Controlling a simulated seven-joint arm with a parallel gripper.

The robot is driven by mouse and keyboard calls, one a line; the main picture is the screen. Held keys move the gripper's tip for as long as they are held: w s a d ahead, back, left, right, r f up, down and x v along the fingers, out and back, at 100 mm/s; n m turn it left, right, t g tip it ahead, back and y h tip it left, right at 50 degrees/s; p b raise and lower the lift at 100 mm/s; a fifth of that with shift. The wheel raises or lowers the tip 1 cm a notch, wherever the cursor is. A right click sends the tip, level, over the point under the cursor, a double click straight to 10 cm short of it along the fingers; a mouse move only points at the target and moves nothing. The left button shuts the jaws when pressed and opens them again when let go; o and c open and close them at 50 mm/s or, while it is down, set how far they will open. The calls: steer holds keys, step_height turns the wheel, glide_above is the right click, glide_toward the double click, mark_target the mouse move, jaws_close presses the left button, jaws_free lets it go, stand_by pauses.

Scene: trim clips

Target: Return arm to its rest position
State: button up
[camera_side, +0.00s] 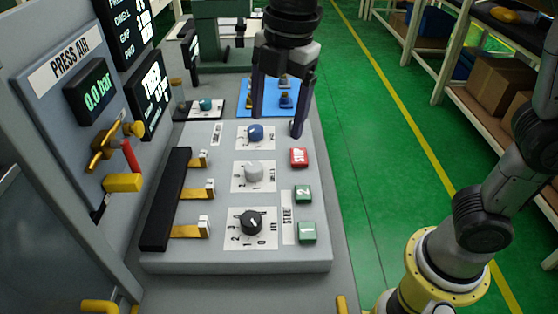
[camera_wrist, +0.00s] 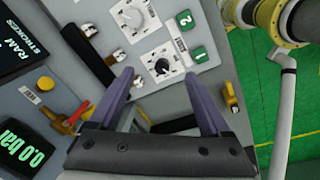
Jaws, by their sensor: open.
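My gripper (camera_side: 277,125) hangs over the far part of the grey control console (camera_side: 225,262), pointing down. Its two dark fingers are spread apart with nothing between them. In the wrist view, the open fingers (camera_wrist: 158,73) show purple-grey against the console. In the side view, the blue knob (camera_side: 255,132) and the red stop button (camera_side: 299,157) lie close to the fingertips in the picture. I cannot tell the exact height of the fingertips above the panel.
The console carries a white knob (camera_side: 253,172), a black knob (camera_side: 250,222), green buttons (camera_side: 303,194) and brass levers (camera_side: 198,190). A press air panel (camera_side: 92,90) reading 0.0 bar stands left. A blue mat (camera_side: 259,98) lies behind. Shelving (camera_side: 462,110) stands right, across green floor.

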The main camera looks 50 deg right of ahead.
steer(key=s+d+r+m+t, duration=0.1)
steer(key=s+d+m+t, duration=0.2)
steer(key=s+d+m, duration=0.85)
steer(key=s+d+f+m+t, duration=0.1)
steer(key=s+d+f+m, duration=0.3)
steer(key=f+m, duration=0.3)
steer(key=shift+s+d+f+m+h, duration=0.25)
steer(key=shift+s+f+m+h, duration=0.1)
steer(key=shift+m, duration=0.4)
